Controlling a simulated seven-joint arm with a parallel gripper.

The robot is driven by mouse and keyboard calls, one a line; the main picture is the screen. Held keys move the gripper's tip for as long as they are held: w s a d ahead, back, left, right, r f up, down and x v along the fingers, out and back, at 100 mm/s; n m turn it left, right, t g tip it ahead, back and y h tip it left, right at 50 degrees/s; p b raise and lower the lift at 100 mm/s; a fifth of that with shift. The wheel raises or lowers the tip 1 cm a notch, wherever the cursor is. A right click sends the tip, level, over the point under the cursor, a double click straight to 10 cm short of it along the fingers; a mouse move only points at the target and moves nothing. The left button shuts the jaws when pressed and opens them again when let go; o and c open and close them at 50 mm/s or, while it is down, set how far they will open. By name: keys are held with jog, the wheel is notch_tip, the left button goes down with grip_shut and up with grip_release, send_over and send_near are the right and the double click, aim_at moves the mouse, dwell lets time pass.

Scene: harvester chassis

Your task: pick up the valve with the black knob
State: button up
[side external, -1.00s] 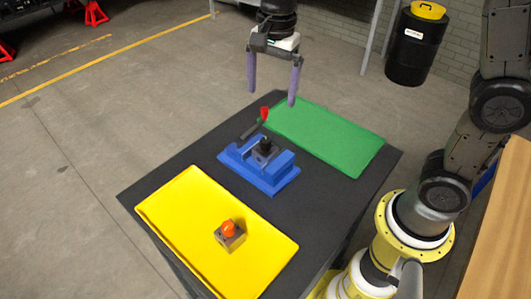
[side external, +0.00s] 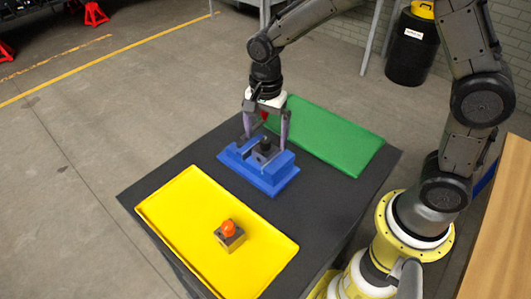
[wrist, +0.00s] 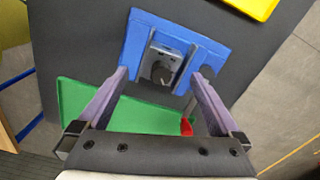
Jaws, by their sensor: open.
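The valve with the black knob (side external: 265,146) is a small grey block seated in a blue fixture (side external: 275,184) on the dark table. In the wrist view the black knob (wrist: 161,72) faces the camera, between the fixture's raised walls. My gripper (side external: 266,138) points down over the fixture. Its two purple fingers are open and apart on either side of the valve, and nothing is held. In the wrist view the fingertips of my gripper (wrist: 160,75) overlap the fixture's near edge. I cannot tell whether they touch it.
A valve with an orange knob (side external: 230,236) stands on the yellow tray (side external: 178,208) at the front. A green tray (side external: 335,138) lies at the back right. A red-tipped lever (wrist: 186,127) stands by the fixture, close to one finger. Bare dark table surrounds the fixture.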

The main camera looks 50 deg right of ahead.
aim_at(265, 140)
notch_tip(265, 140, down, 3)
jog(key=shift+w+f, duration=0.1)
jog(key=shift+f, duration=0.05)
grip_shut()
dwell(0.5)
